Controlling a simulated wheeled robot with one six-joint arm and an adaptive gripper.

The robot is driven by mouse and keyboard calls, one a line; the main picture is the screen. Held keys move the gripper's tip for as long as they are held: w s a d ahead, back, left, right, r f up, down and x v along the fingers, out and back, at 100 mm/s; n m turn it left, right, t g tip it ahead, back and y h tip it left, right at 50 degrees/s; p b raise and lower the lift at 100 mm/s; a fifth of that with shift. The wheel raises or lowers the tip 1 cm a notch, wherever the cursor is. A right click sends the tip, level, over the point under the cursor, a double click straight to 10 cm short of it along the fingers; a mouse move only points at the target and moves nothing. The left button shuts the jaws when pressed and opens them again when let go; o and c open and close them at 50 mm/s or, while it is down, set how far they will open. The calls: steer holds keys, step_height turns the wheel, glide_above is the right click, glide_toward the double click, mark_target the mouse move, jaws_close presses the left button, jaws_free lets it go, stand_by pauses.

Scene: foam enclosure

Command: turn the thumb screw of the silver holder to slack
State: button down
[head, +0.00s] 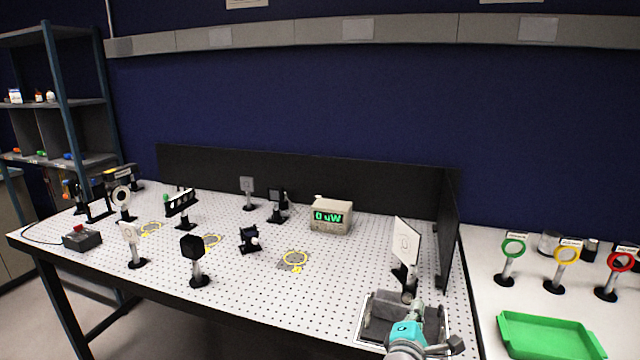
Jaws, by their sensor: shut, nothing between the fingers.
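Several holders on silver posts stand on the perforated table, and I cannot tell which is the silver holder. A white card (406,241) stands upright near my arm. No thumb screw can be made out. My gripper (456,345) seems to be the small dark end of my arm at the bottom right. It is shut and empty, apart from the holders; its fingers are not distinct.
A grey foam-lined tray (378,329) lies beside my arm. A meter (331,215) reads 0 uW. Black panels (300,180) close the back and right. A green tray (548,338) and coloured ring holders (514,249) are at right.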

steer(key=shift+a+f, duration=0.1)
steer(key=shift+a, duration=0.15)
steer(key=shift+w+a+r, duration=0.2)
steer(key=shift+a+r, duration=0.15)
steer(key=shift+r, duration=0.2)
stand_by(0.4)
steer(key=shift+s+d+r, duration=0.1)
steer(key=shift+d+r, duration=0.1)
steer(key=shift+r, duration=0.05)
steer(key=v, duration=0.6)
steer(key=shift+d+r, duration=0.15)
steer(key=shift+r, duration=0.05)
